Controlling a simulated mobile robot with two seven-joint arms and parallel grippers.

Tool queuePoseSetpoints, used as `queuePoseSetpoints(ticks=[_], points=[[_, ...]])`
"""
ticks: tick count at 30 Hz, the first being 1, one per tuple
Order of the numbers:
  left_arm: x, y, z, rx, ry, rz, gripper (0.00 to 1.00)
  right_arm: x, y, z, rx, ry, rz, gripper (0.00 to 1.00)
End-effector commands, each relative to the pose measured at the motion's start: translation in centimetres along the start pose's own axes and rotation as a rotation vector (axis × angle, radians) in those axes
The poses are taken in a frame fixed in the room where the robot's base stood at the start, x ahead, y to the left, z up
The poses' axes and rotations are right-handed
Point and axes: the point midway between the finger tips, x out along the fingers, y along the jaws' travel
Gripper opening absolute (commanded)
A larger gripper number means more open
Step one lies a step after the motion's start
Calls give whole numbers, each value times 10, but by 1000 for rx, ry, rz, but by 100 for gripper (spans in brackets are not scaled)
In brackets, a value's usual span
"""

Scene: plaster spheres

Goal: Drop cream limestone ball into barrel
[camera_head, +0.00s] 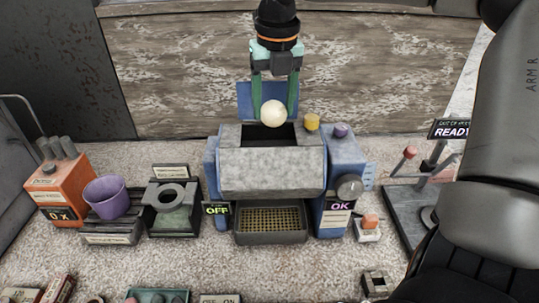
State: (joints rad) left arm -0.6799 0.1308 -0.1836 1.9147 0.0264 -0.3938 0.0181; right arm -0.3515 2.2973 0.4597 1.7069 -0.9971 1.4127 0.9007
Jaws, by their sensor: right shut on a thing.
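The cream limestone ball (273,114) is held between the green fingers of my right gripper (274,108), which points down from the top of the head view. The ball is above the rear edge of the dark opening of the grey barrel (270,170), and a blue lid (244,101) stands raised behind it. The barrel sits in a blue machine frame. I cannot tell the exact height of the ball over the opening. My left gripper is not in view.
A yellow knob (312,121) and a purple knob (341,130) top the machine's right side. A mesh tray (270,224) sits below the barrel. On the left are an orange box (60,185) and a purple cup (106,197). A stand (421,190) is at right.

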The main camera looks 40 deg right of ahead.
Motion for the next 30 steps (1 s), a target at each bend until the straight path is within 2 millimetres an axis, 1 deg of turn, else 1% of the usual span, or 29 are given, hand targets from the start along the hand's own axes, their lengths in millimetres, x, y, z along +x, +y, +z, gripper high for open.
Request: queuePoseSetpoints(ticks=[1,5,6,10,14,21,22,30], points=[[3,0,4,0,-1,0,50,8,0,-1,-1,1,0,0],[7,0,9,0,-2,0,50,23,0,-3,1,2,1,0],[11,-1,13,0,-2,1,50,30,0,-4,1,1,1,0],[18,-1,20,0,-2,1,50,43,0,-5,0,-1,1,0],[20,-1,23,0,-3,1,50,49,0,-6,0,-1,1,0],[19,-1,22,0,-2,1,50,48,0,-6,1,-1,1,0],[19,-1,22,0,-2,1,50,48,0,-6,1,-1,1,66],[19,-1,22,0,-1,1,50,48,0,-6,1,-1,1,96]])
